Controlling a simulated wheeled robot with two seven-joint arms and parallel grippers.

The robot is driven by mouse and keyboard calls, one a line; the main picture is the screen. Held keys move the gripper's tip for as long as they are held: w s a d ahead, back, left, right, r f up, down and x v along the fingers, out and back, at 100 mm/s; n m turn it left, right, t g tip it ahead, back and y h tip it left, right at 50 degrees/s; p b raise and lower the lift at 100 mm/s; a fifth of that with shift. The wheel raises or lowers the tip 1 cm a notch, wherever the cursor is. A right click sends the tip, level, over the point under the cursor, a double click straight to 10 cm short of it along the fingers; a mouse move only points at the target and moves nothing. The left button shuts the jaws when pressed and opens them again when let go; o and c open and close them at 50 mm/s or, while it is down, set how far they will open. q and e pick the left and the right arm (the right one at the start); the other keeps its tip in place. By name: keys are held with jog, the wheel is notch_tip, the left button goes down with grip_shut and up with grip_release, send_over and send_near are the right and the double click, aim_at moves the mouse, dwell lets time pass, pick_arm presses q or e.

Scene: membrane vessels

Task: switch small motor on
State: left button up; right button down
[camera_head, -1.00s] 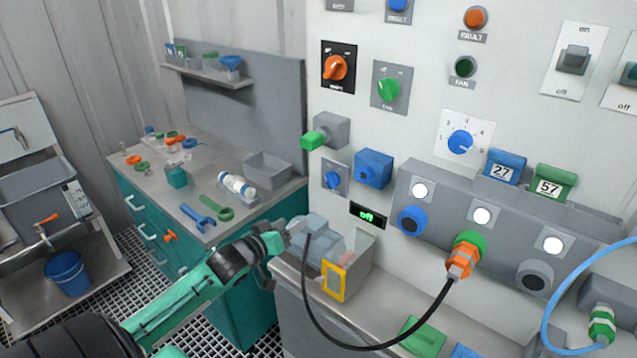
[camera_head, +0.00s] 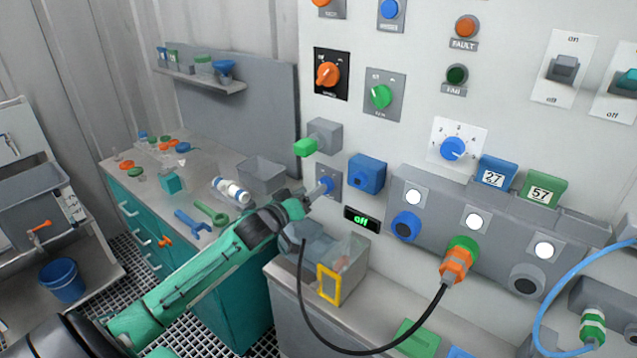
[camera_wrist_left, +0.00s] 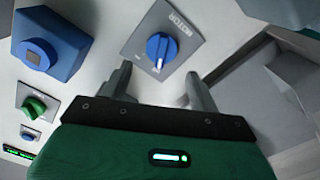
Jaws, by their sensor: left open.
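The blue motor knob (camera_wrist_left: 161,47) sits on a grey plate (camera_wrist_left: 140,35) lettered "MOTOR" on the panel. In the head view the knob (camera_head: 327,184) shows just beyond my left gripper (camera_head: 312,194). In the left wrist view my left gripper (camera_wrist_left: 158,80) is open and empty. Its two fingers point at the knob, one toward each side, with a gap before it; I cannot tell exactly how far. A small display (camera_head: 361,220) below the knob reads "off" in green. My right gripper is not in view.
A black cable (camera_head: 375,352) loops in front.

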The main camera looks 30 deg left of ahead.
pick_arm(q)
jog(key=shift+w+d+p, duration=0.2)
jog(key=shift+w+p, duration=0.2)
jog(key=shift+w, duration=1.9)
jog(key=c, duration=1)
